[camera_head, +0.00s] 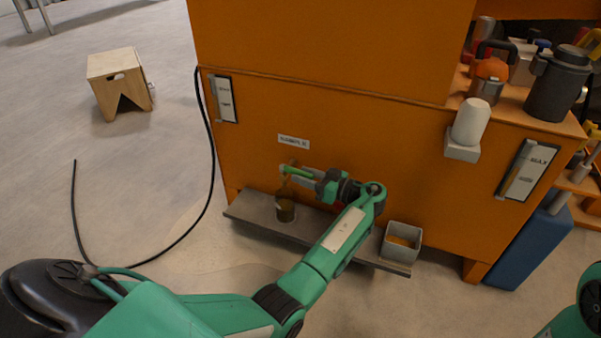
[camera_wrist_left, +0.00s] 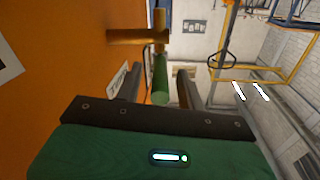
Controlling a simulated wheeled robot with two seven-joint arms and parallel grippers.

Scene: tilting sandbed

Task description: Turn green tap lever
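The green tap lever (camera_head: 294,172) juts from a brass tap on the front of the orange cabinet (camera_head: 330,50). In the left wrist view the lever (camera_wrist_left: 160,78) lies between the two fingers of my left gripper (camera_wrist_left: 159,74), with gaps visible on both sides. The brass tap body (camera_wrist_left: 139,37) is just beyond the fingertips. In the head view my left gripper (camera_head: 304,176) is at the lever, open, and its fingers partly hide the tap. My right gripper is out of view; only part of my right arm shows at the right edge.
A brown glass jar (camera_head: 285,211) stands on the grey shelf (camera_head: 255,209) below the tap. A grey square container (camera_head: 402,241) sits at the shelf's right end. A black hose (camera_head: 211,165) hangs at the left. A wooden stool (camera_head: 116,80) stands on open floor.

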